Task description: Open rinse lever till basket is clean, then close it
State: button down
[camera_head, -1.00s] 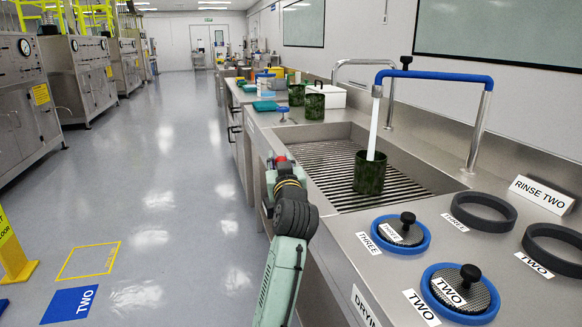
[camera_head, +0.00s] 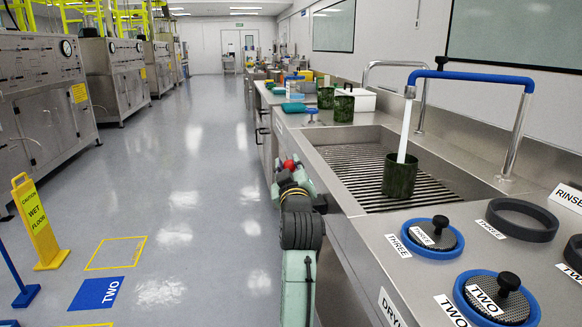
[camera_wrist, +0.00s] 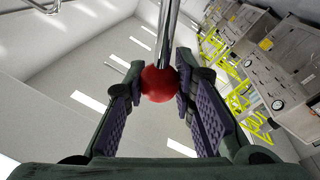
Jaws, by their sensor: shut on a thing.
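The red ball knob of the rinse lever (camera_wrist: 158,84) sits between the two purple-padded fingers of my gripper (camera_wrist: 160,90) in the wrist view, with a shiny metal rod running up from it. In the head view the red knob (camera_head: 289,164) shows at my gripper (camera_head: 291,170), by the sink's front edge. The fingers themselves are hard to see there. The dark green basket (camera_head: 399,179) stands upright on the sink's slatted grate. A white stream of water (camera_head: 405,130) runs from the blue tap (camera_head: 468,77) into it. I cannot tell whether the inside is clean.
Blue-rimmed lids marked THREE (camera_head: 432,238) and TWO (camera_head: 497,298) lie on the near counter beside dark rings (camera_head: 522,219). Other green baskets (camera_head: 344,108) stand beyond the sink. A yellow wet-floor sign (camera_head: 38,222) stands at left; the aisle floor (camera_head: 190,190) between is clear.

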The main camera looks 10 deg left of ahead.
jog(key=shift+a, duration=0.2)
jog(key=c, duration=1.3)
grip_release()
jog(key=shift+s+d, duration=0.1)
jog(key=shift+s, duration=0.05)
jog(key=v, duration=1.2)
